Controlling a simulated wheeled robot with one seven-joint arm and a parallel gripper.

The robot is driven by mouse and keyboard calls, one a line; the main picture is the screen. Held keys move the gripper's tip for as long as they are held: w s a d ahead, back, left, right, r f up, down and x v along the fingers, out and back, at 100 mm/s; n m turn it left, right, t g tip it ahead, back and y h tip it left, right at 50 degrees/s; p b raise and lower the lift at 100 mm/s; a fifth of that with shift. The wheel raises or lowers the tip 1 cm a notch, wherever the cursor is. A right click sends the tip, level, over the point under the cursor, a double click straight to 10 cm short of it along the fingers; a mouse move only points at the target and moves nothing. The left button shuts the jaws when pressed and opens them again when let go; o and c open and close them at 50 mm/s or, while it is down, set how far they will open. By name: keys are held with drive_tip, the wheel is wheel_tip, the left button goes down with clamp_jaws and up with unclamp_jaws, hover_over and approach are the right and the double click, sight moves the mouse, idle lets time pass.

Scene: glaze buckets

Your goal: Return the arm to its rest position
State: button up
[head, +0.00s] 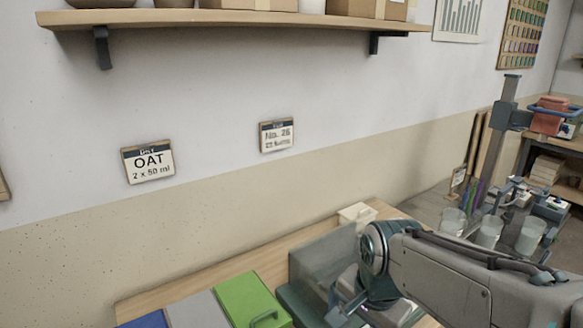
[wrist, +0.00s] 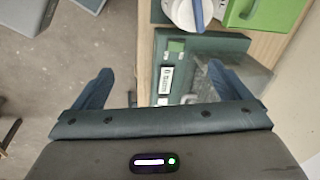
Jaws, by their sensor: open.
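My arm reaches in from the lower right of the head view, bent at a dark joint. My gripper (head: 345,310) hangs below that joint at the bottom edge, partly cut off. In the wrist view my gripper (wrist: 160,70) has its two dark fingers spread wide with nothing between them. Beyond the fingers are a dark green case (wrist: 200,55) with a label and the edge of the wooden table (wrist: 145,30). Whether the gripper is clear of the case in height is hard to tell.
A green bin (head: 256,298) with a handle stands beside a grey one (head: 195,310) and a blue one (head: 145,321). A transparent cover (head: 325,253) is near my gripper. Clear beakers (head: 488,231) stand at right. A shelf (head: 240,19) juts from the wall above.

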drive_tip(key=s+d+n, duration=0.1)
drive_tip(key=n, duration=0.2)
drive_tip(key=s+d+n+t, duration=0.1)
drive_tip(key=s+n, duration=0.1)
drive_tip(key=n, duration=0.1)
drive_tip(key=s+d+n, duration=0.1)
drive_tip(key=n, duration=0.2)
drive_tip(key=shift+s+d+h, duration=0.1)
drive_tip(key=shift+s+h, duration=0.3)
